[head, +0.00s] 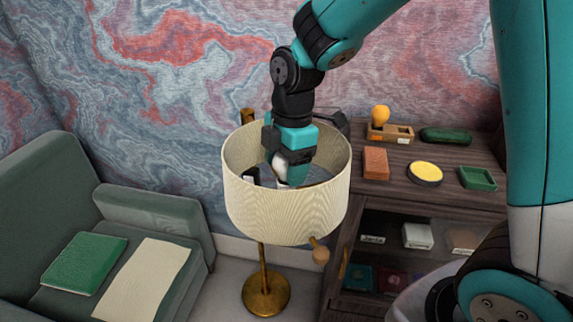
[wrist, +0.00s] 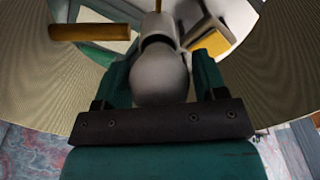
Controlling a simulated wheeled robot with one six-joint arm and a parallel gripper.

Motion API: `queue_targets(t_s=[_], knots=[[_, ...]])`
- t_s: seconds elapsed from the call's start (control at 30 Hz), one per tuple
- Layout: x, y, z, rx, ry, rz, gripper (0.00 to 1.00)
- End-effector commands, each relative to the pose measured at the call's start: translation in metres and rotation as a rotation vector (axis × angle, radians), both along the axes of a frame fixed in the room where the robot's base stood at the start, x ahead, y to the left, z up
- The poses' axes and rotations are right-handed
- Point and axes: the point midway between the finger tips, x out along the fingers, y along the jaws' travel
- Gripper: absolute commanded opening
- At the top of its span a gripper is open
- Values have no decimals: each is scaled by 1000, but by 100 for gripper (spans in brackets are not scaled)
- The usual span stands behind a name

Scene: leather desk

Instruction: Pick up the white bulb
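The white bulb (wrist: 160,75) is inside the cream drum shade (head: 285,210) of a floor lamp, seated at a pale socket (wrist: 158,24). In the head view a small white part of the bulb (head: 281,166) shows beside my fingers. My gripper (head: 291,176) reaches down into the shade from above. In the wrist view the teal fingers of my gripper (wrist: 162,80) stand on either side of the bulb, very close to it. Whether they touch it I cannot tell. The shade wall hides the lower part of the lamp's fitting in the head view.
The lamp's brass base (head: 266,294) stands on the floor between a green armchair (head: 155,212) and a dark wooden cabinet (head: 440,195). A yellow bulb (head: 380,116) in a wooden holder and several small items are on the cabinet. The shade wall surrounds my gripper closely.

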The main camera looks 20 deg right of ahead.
Motion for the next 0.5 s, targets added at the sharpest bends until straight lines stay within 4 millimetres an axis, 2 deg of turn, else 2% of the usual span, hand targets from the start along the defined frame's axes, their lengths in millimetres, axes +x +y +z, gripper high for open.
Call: queue_targets(t_s=[0.03,0.1,0.13,0.5], knots=[[0,0,0,0,0,0,53],[0,0,0,0,0,0,37],[0,0,0,0,0,0,34],[0,0,2,0,-1,0,33]])
